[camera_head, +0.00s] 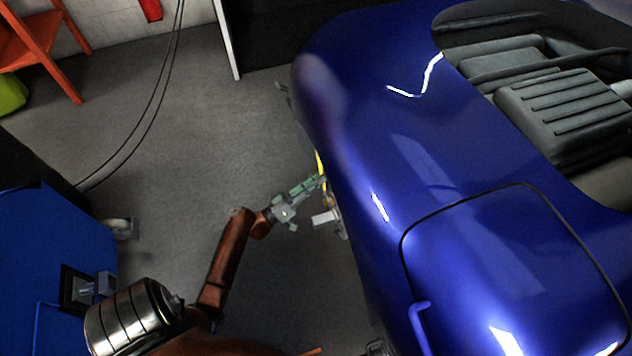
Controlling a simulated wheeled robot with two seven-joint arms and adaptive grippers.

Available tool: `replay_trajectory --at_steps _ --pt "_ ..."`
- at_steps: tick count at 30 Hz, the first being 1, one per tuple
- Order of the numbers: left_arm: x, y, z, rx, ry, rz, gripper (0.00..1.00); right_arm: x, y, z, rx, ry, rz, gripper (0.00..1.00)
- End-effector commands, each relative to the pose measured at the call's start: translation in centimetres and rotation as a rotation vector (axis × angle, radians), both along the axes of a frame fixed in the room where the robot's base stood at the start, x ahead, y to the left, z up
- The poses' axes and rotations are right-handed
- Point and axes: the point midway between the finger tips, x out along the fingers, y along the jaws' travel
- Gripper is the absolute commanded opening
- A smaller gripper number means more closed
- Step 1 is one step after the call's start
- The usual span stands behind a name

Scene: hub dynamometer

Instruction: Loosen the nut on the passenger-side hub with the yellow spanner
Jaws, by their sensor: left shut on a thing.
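The yellow spanner (321,163) shows as a thin yellow strip against the side of the blue car. My left gripper (313,184) reaches in from the lower left and is shut on the yellow spanner at the car's side. The car body hides much of the hub; only some grey metal parts (328,217) show beside and below the gripper. I cannot make out the nut or whether the spanner is seated on it. My right gripper is out of view.
The blue car (460,250) fills the right side, with its open cabin at the top right. A blue cabinet (50,235) on a caster stands at the left. Dark cables (160,85) hang over the floor. An orange frame (38,50) stands top left. Grey floor (215,130) between is clear.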

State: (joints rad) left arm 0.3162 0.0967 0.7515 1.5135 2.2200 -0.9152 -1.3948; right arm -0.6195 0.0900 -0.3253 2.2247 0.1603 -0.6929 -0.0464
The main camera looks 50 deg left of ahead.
Motion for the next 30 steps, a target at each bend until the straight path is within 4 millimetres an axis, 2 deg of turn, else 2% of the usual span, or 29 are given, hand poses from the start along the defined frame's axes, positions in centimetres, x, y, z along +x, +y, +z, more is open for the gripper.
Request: replay_trajectory --at_steps 2,11,20,30 --pt "0.1 0.6 0.0 -0.030 0.011 0.008 0.00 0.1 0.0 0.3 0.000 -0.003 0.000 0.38" --pt "0.2 0.7 -0.1 -0.042 0.017 0.008 0.00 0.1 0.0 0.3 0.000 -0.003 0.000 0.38" --pt "0.8 2.2 -1.3 -0.233 0.096 0.009 0.00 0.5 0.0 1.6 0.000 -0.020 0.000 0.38" --pt "0.8 2.3 -1.6 -0.258 0.108 0.007 0.00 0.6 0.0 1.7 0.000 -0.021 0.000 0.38"
